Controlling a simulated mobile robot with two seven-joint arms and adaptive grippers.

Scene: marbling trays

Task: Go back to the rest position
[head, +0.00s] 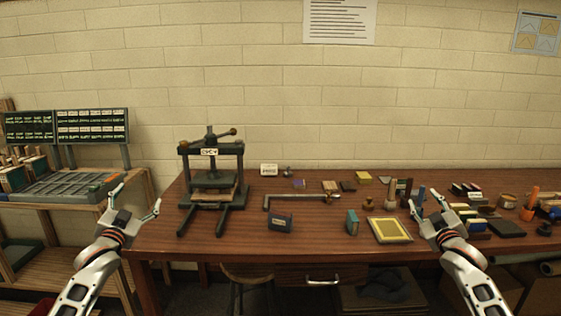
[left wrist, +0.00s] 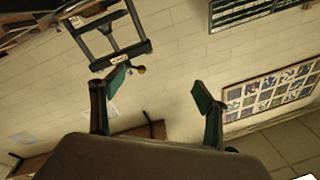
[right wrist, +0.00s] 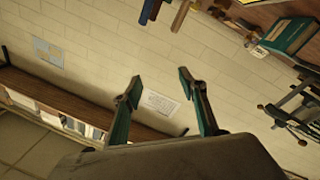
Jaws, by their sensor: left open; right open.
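My left gripper (head: 137,199) is open and empty at the left end of the brown table, left of the black press (head: 211,181). In the left wrist view the left gripper (left wrist: 152,88) has its fingers apart with only wall between them. My right gripper (head: 427,203) is open in front of the right part of the table, just right of the yellow framed pad (head: 389,230). In the right wrist view the right gripper (right wrist: 158,88) holds nothing. Both arms reach up from the bottom corners of the head view.
The wooden table (head: 320,257) carries a dark block (head: 280,222), a teal box (head: 352,222), a metal bar (head: 295,197) and several small items at the right. A grey compartment tray (head: 72,187) stands on a shelf at the left.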

